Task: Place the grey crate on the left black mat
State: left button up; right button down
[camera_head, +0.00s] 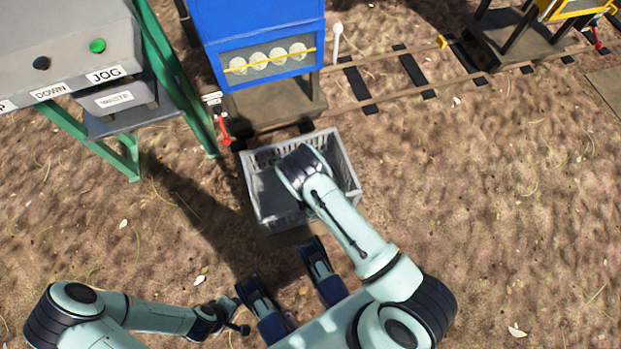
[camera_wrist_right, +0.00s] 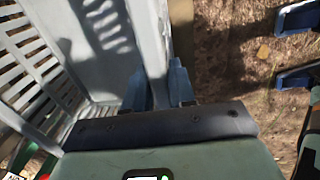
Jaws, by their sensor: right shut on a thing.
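The grey crate (camera_head: 349,178) is an open box with slatted walls, below the blue machine in the head view. In the right wrist view its wall (camera_wrist_right: 145,40) runs between the fingers of my right gripper (camera_wrist_right: 160,88), which is shut on it. In the head view my right wrist covers part of the crate and hides the fingers. I cannot tell whether the crate is lifted or resting. My left gripper (camera_head: 236,327) is low at the left, apart from the crate, and its opening is unclear. I cannot make out a black mat.
A blue machine (camera_head: 255,25) stands on a wooden platform (camera_head: 318,103) behind the crate. A control panel (camera_head: 70,45) on green legs is at the left. Rails with dark sleepers (camera_head: 411,70) run to the upper right, towards a yellow machine (camera_head: 570,8). Bare ground is free at the right.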

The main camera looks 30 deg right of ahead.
jog(key=shift+w+f, duration=0.1)
jog(key=shift+f, duration=0.5)
pick_arm(q)
jog(key=shift+s+f, duration=0.25)
jog(key=shift+s, duration=0.15)
pick_arm(e)
jog(key=c, duration=0.9)
grip_release()
jog(key=shift+f, duration=0.1)
jog(key=shift+c, duration=0.2)
pick_arm(q)
jog(key=shift+s, duration=0.1)
